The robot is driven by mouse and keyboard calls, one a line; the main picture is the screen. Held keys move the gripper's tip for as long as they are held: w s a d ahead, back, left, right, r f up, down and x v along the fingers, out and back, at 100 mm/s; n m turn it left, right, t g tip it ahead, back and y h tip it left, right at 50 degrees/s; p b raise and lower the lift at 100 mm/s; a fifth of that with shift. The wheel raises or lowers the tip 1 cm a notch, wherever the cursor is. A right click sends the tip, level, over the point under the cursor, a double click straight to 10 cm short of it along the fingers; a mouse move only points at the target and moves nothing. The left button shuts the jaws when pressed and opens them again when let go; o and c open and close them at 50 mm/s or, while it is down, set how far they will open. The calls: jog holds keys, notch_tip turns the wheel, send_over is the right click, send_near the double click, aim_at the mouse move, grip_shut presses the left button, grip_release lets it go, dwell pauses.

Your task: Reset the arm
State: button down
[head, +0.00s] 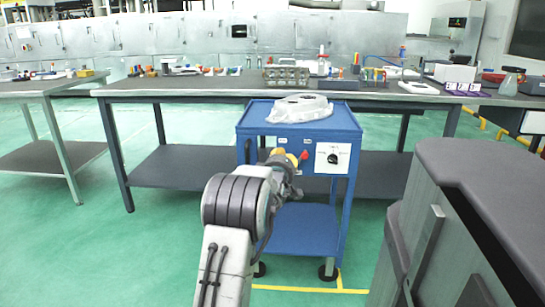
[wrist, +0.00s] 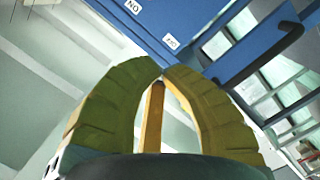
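My arm reaches forward from the bottom of the head view, and my gripper (head: 291,157) is in front of the blue trolley (head: 256,130). In the wrist view, the two yellow fingers of my gripper (wrist: 161,71) curve together and meet at their tips. Nothing is seen held between them; a narrow orange-yellow strip shows in the gap behind the tips. The trolley's blue front, with small white labels, also shows in the wrist view (wrist: 190,15).
A white panel with a black knob (head: 333,158) is on the trolley's front, with a red part (head: 303,155) beside my gripper. A long workbench (head: 210,87) with tools stands behind. Another table (head: 40,87) is at left. Green floor (head: 130,250) is open at left.

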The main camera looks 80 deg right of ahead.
dwell(0.4)
